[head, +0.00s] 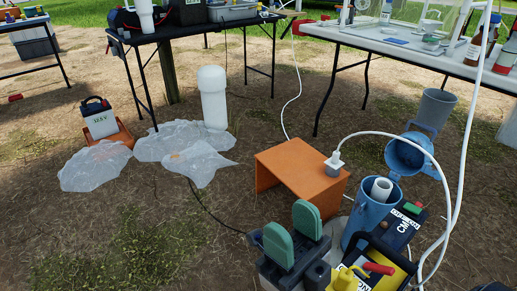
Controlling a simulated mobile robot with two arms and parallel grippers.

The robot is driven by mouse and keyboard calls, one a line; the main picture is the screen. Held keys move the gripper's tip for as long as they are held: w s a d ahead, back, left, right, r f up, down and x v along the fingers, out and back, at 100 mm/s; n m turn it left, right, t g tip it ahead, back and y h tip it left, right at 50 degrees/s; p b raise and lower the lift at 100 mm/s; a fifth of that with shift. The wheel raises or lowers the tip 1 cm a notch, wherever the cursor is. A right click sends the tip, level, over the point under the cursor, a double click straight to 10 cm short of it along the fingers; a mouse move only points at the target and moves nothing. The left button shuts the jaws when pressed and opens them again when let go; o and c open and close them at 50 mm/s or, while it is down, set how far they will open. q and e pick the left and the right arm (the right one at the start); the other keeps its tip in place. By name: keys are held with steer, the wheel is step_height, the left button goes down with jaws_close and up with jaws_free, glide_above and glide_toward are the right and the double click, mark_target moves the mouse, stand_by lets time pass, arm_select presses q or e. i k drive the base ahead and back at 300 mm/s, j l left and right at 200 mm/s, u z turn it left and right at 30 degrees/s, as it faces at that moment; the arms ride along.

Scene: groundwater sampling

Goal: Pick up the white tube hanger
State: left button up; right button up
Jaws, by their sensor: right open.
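A small white fitting (334,164), which looks like the tube hanger, sits at the right edge of the orange stand (285,174). A white tube (388,135) arches from it to the right. My right gripper (293,229) is at the bottom centre, with two green finger pads apart on a dark body. It is open, with nothing seen between the pads. It is nearer the camera than the stand and below-left of the fitting in the picture. The fitting's lower end is hard to make out. My left gripper is not in view.
A blue cylinder (364,224) with an open lid and a black-and-yellow box (404,226) stand right of the gripper. A white standpipe (213,108) and plastic sheets (177,140) are at left. Tables stand behind. Bare ground lies left of the stand.

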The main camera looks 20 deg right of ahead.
mark_target(334, 162)
steer(key=i+j+u, duration=0.25)
steer(key=i+u, duration=0.25)
steer(key=i, duration=0.2)
steer(key=i+z, duration=0.3)
steer(key=z, duration=0.2)
steer(key=i+z, duration=0.35)
steer(key=z, duration=0.15)
steer(key=i+l+z, duration=0.1)
steer(key=z, duration=0.35)
steer(key=i+z, duration=0.25)
steer(key=z, duration=0.2)
steer(key=i+z, duration=0.15)
steer(key=z, duration=0.3)
steer(key=i+z, duration=0.2)
steer(key=z, duration=0.3)
steer(key=i+j+z, duration=0.15)
steer(key=z, duration=0.3)
steer(key=i+j+z, duration=0.25)
steer(key=l, duration=0.1)
